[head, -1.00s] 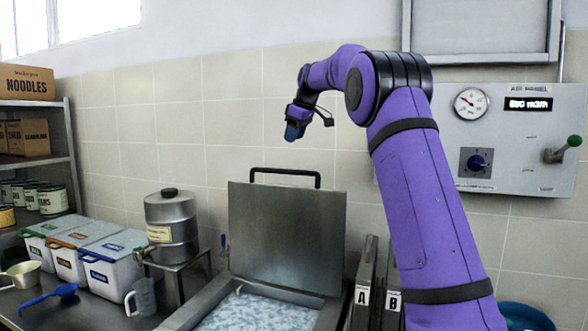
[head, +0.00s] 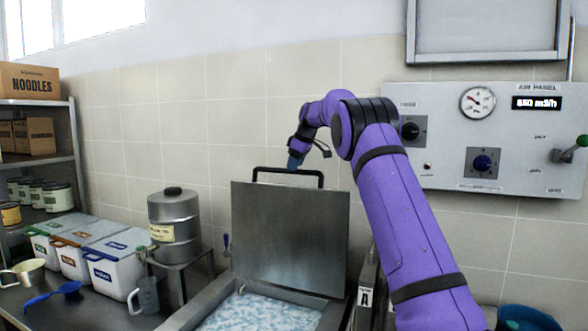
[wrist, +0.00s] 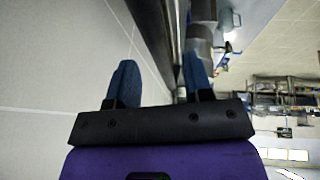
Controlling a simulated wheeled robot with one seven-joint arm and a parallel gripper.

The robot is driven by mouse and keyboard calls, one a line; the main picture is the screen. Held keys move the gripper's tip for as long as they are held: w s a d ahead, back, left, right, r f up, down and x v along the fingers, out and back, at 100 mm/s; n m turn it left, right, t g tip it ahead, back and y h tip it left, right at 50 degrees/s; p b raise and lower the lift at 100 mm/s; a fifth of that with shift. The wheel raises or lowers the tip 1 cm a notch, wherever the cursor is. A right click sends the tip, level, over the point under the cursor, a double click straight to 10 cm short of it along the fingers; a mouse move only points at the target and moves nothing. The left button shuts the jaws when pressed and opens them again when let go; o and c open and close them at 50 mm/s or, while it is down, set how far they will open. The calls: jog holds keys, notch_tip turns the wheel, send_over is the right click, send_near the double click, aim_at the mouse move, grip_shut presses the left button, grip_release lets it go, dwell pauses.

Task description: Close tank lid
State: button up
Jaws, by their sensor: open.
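The tank lid (head: 289,235) is a flat grey metal plate standing upright, open, at the back of the tank (head: 202,305). A black bar handle (head: 288,171) runs along its top edge. The tank holds a blue-white speckled content. My gripper (head: 294,161) is near the top of the lid, over or behind the handle; I cannot tell whether it touches. In the wrist view my gripper (wrist: 160,80) shows two blue fingers spread apart with nothing between them. A dark edge, probably of the lid, runs beside the right finger there.
A metal canister (head: 174,222) on a stand and a grey jug (head: 147,295) are left of the tank. White bins (head: 117,275) and a blue scoop (head: 66,289) lie further left.

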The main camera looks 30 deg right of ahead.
jog(key=shift+x, duration=1.05)
